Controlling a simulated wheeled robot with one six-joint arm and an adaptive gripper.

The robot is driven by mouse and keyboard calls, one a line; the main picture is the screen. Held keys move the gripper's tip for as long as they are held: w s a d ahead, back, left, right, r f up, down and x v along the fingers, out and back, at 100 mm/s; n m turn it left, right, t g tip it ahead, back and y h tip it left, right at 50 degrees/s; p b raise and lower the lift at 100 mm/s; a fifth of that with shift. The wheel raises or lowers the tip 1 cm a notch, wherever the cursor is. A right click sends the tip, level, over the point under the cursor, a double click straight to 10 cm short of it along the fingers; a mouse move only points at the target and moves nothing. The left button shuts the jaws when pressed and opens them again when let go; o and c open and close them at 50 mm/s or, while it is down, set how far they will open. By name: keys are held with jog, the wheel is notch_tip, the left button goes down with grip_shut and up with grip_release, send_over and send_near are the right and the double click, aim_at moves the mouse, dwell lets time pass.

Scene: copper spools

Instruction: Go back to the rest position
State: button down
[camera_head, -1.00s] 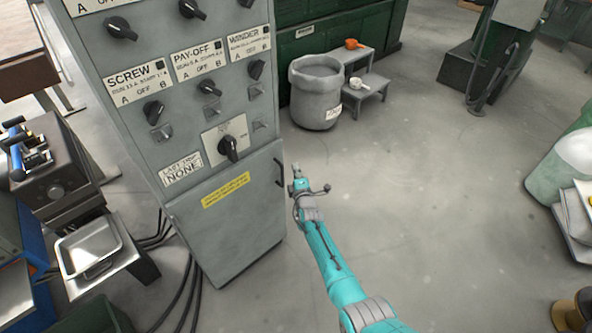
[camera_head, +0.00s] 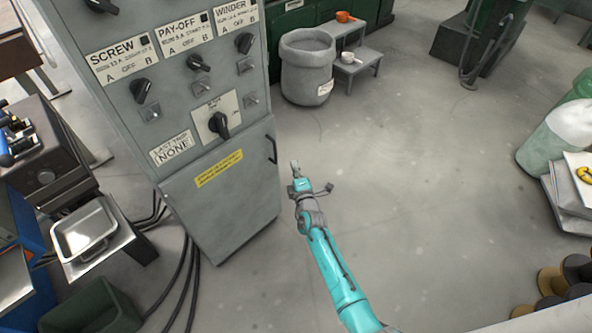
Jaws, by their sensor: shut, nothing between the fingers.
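My gripper (camera_head: 295,166) is at the far end of my teal arm, near the middle of the view, over the open grey floor. It is small here and looks shut and empty. It is apart from the grey control cabinet (camera_head: 235,205), just right of the cabinet's door handle. My arm reaches up from the bottom of the view, bent at its joints.
The control cabinet with its knobs stands close on the left. A grey bin (camera_head: 307,72) and a small step stool (camera_head: 358,68) stand behind. A metal tray (camera_head: 84,229) is at lower left, spools (camera_head: 562,274) at lower right. Floor right of my arm is clear.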

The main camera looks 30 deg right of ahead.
jog(key=shift+s+a, duration=0.2)
jog(key=shift+s, duration=0.5)
jog(key=s+a+f+m+g+y, duration=0.1)
jog(key=s+a+f+m, duration=0.15)
jog(key=s, duration=0.85)
jog(key=s+a+f+m+g+y, duration=0.1)
jog(key=s+a+m, duration=0.15)
jog(key=s, duration=0.85)
jog(key=s+a+f+m+g+y, duration=0.1)
jog(key=s+a+f+m, duration=0.15)
jog(key=s, duration=0.85)
jog(key=s+a+r+m+y, duration=0.1)
jog(key=s+a+r+m, duration=0.1)
jog(key=s+r, duration=0.4)
jog(key=s+a+r+m, duration=0.1)
jog(key=s+r, duration=0.2)
jog(key=s, duration=0.5)
jog(key=s+r+m, duration=0.5)
jog(key=s+r, duration=0.3)
jog(key=r, duration=0.6)
